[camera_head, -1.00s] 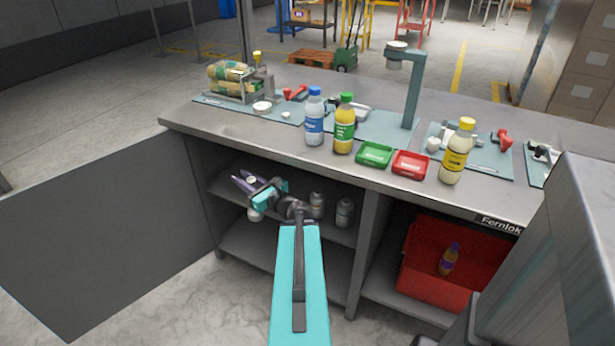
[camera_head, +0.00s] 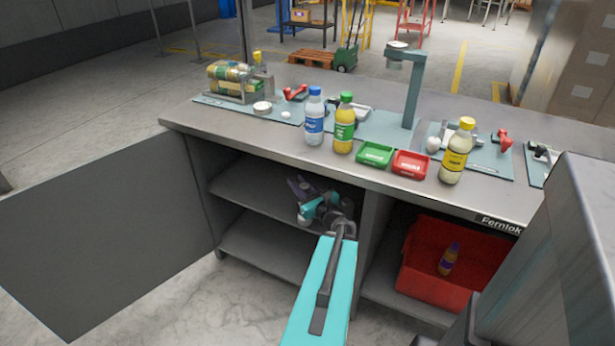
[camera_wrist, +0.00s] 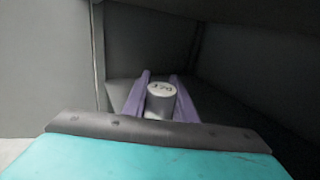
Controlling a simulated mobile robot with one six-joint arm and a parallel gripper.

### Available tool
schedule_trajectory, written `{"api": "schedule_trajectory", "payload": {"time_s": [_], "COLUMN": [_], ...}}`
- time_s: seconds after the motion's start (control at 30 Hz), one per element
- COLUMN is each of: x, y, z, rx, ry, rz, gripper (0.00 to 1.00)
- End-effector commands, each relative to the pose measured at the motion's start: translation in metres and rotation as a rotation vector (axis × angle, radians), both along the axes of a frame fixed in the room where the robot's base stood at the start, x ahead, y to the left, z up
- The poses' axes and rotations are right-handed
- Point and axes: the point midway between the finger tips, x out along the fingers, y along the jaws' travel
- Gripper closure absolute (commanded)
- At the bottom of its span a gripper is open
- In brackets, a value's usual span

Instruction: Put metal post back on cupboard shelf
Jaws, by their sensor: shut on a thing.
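The metal post (camera_wrist: 161,101) is a short grey cylinder with a pale, marked top, seen in the wrist view. My gripper (camera_wrist: 159,92) has two purple fingers, one along each side of the post, and is shut on it. In the head view my gripper (camera_head: 299,187) is inside the open left cupboard bay, under the worktop and over the upper cupboard shelf (camera_head: 250,192). The post cannot be made out there. Whether it touches the shelf is not clear. My wrist and arm hide the right part of that shelf.
The cupboard door (camera_head: 100,235) stands open at left. A divider (camera_head: 368,245) separates the bay from one with a red crate (camera_head: 412,272). The worktop (camera_head: 255,127) above carries bottles and trays. The left part of the upper shelf and the visible lower shelf (camera_head: 262,250) are bare.

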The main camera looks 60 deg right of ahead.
Motion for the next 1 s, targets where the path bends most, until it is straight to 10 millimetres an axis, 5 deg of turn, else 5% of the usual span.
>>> {"api": "schedule_trajectory", "payload": {"time_s": [1.0], "x": [0.016], "y": [-0.01], "z": [-0.004], "rx": [0.0], "ry": [0.001], "rz": [0.007], "gripper": [1.0]}}
